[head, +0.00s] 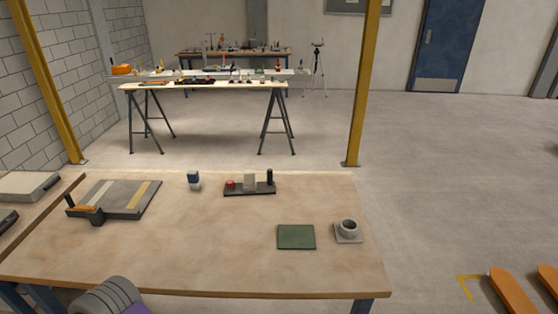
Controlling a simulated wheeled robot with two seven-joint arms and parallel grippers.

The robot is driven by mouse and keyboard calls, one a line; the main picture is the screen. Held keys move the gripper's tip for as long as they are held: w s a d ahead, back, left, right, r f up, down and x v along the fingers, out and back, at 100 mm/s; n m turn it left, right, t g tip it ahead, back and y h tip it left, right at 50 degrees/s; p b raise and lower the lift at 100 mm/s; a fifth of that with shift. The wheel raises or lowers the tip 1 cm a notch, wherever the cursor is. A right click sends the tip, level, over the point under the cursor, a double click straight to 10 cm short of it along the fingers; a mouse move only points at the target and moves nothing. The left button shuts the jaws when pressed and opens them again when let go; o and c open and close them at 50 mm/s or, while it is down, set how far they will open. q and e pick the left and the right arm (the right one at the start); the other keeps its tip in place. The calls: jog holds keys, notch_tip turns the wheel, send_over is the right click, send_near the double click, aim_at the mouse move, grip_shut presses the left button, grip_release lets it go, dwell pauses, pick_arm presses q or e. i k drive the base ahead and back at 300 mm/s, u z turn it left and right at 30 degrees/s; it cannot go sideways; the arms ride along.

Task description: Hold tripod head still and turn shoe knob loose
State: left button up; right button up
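A low dark base (250,190) sits near the far edge of the near table. It carries a red knob (230,184) at its left end, a pale grey block (250,181) in the middle and a black upright post (270,177) at its right. It may be the tripod head with its shoe knob, but it is too small to tell. A thin tripod (318,68) stands far back by the wall, with a small dark top.
The near table (210,245) has bare room in its middle. It holds a small blue-and-white container (193,179), a green mat (296,237), a grey cup (348,227) on a square coaster and a grey board (120,199) with an orange-handled tool. A yellow post (363,85) stands behind.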

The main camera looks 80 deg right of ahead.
aim_at(229, 183)
jog(key=z, duration=2.15)
